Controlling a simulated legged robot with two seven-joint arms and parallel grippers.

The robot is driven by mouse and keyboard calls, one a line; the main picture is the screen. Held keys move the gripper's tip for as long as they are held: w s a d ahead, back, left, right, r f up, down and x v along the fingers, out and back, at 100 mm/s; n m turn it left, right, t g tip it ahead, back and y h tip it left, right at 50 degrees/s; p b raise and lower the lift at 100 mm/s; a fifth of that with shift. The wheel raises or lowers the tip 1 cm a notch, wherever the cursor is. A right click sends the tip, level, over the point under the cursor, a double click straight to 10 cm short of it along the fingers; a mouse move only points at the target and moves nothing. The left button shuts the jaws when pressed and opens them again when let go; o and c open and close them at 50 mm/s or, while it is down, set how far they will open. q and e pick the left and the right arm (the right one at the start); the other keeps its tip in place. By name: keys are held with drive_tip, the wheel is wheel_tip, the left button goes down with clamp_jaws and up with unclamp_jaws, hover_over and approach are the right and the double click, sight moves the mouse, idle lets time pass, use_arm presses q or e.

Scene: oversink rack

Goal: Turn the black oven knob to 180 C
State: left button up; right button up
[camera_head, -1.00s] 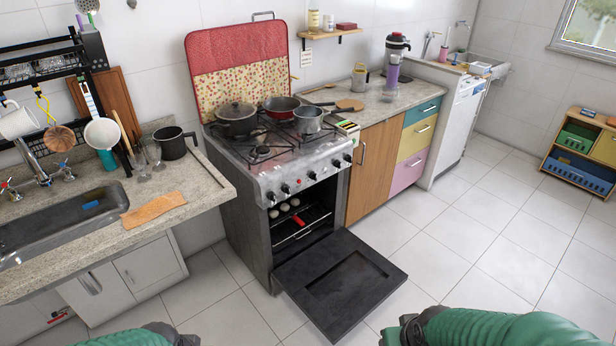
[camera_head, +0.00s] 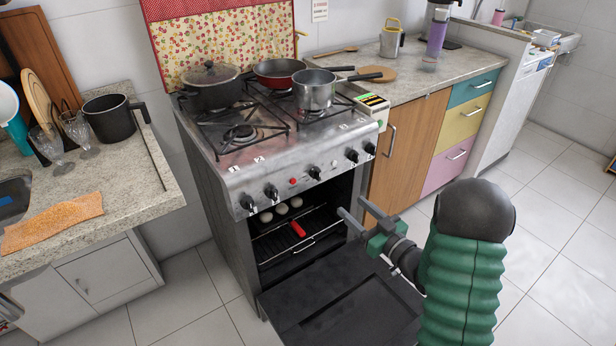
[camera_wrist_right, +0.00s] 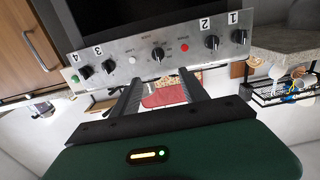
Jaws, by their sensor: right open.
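The black oven knob (camera_head: 314,172) is on the middle of the stove's steel front panel, right of a red button (camera_head: 292,181). In the right wrist view the panel appears upside down, with the knob (camera_wrist_right: 158,53) between the red button and a white button. My right gripper (camera_head: 352,207) is open and empty, in front of the open oven, below and right of the knob and apart from it. In the right wrist view its two fingers (camera_wrist_right: 160,80) point toward the panel on either side of the knob's line. The temperature marks are too small to read. My left gripper is out of view.
Other black knobs (camera_head: 271,191) flank the oven knob. The oven door (camera_head: 340,305) hangs open below, under my right arm. Pots and a red pan (camera_head: 278,72) stand on the stove top. A counter (camera_head: 150,165) adjoins on the left, a wooden cabinet (camera_head: 408,145) on the right.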

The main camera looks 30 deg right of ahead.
sight(320, 176)
drive_tip(key=w+b, duration=0.1)
drive_tip(key=w, duration=0.4)
drive_tip(key=w+b, duration=0.1)
drive_tip(key=w, duration=0.4)
drive_tip(key=w+a+b, duration=0.1)
drive_tip(key=w, duration=0.4)
drive_tip(key=shift+w+f, duration=0.1)
drive_tip(key=shift+w, duration=0.15)
drive_tip(key=shift+a, duration=0.15)
drive_tip(key=shift+d, duration=0.25)
drive_tip(key=shift+d+f, duration=0.1)
drive_tip(key=shift+d, duration=0.2)
drive_tip(key=c, duration=0.5)
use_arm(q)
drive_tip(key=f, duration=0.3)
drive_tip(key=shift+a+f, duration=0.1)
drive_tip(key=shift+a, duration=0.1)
use_arm(e)
drive_tip(key=shift+a, duration=0.25)
clamp_jaws()
